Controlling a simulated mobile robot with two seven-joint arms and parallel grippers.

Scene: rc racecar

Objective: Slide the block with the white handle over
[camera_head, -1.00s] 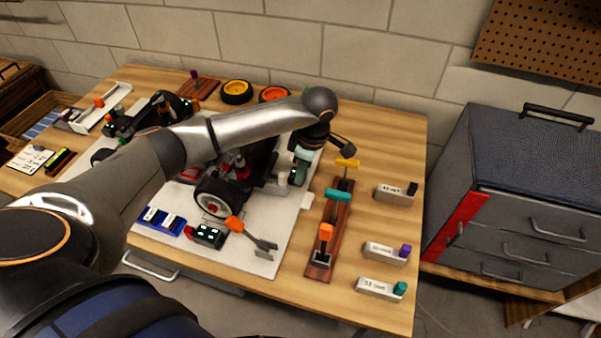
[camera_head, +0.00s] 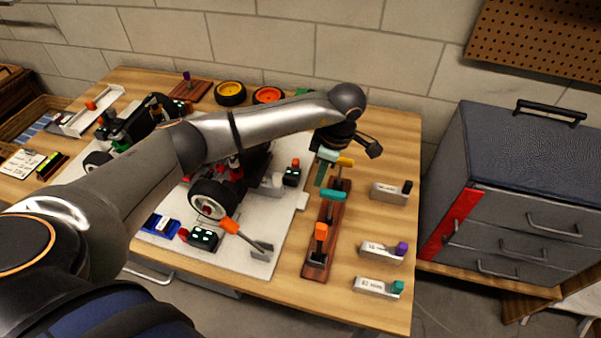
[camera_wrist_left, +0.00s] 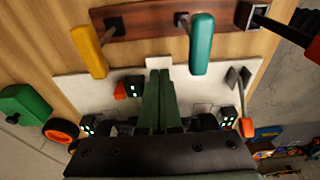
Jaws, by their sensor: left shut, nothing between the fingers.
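I cannot pick out a block with a clearly white handle in either view. Three grey labelled blocks stand in a column at the table's right: one with a black knob (camera_head: 391,193), one with a purple knob (camera_head: 383,252) and one with a teal knob (camera_head: 378,287). My left gripper (camera_head: 320,178) is shut and empty, apart from these blocks, beside the far end of a wooden rack (camera_head: 324,238). Its green fingers (camera_wrist_left: 158,75) are together in the left wrist view. My right gripper is not in view.
The rack carries yellow (camera_head: 345,161), teal (camera_head: 333,195) and orange (camera_head: 321,231) handled tools. A white board (camera_head: 262,255) left of it bears a car model and small black blocks. Grey drawers (camera_head: 520,185) stand at right. Bare tabletop separates rack and labelled blocks.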

